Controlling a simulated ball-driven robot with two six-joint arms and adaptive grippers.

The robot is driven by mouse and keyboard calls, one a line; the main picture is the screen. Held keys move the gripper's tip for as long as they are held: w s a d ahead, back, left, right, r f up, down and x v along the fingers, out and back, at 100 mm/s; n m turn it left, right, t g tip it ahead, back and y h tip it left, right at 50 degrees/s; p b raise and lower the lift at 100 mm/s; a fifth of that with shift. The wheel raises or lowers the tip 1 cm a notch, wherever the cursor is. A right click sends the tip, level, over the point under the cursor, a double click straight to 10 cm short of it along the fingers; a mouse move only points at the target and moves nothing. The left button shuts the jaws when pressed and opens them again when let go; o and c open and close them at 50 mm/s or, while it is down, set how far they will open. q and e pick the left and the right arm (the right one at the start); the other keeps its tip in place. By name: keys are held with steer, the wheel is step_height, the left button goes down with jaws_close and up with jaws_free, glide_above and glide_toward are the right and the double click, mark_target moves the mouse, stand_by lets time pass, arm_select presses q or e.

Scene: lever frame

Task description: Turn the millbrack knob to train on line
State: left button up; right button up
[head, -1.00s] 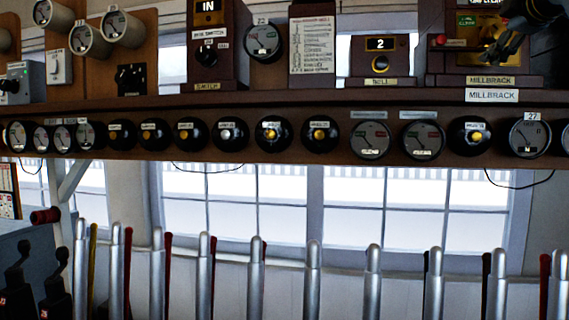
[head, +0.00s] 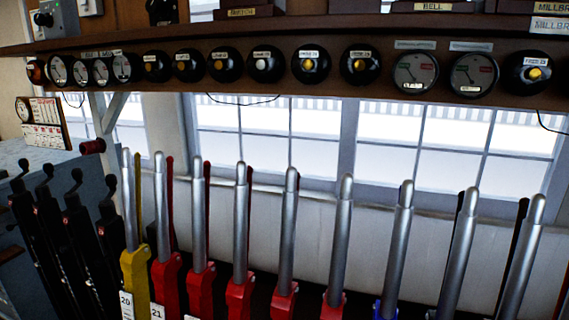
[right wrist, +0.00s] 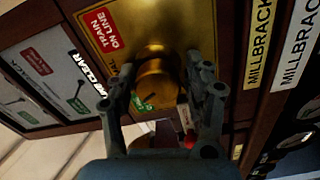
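The brass Millbrack knob (right wrist: 157,80) is in the right wrist view, on a brass plate (right wrist: 185,25). A red "TRAIN ON LINE" label (right wrist: 108,28) is on the plate above left of the knob, and a small green label (right wrist: 143,103) is below it. My right gripper (right wrist: 160,80) has its two fingers on either side of the knob, with gaps visible between fingers and knob. Which position the knob points to is unclear. In the head view only the Millbrack nameplates (head: 552,24) show at the top right; the knob is out of frame. My left gripper is not in view.
A wooden shelf (head: 300,30) carries a row of round black plungers and gauges (head: 415,72). Below stand several tall metal levers (head: 287,225) with red, yellow and blue bases. In the right wrist view, a grey panel (right wrist: 45,80) lies left of the plate.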

steer(key=shift+d, duration=0.1)
steer(key=c, duration=0.5)
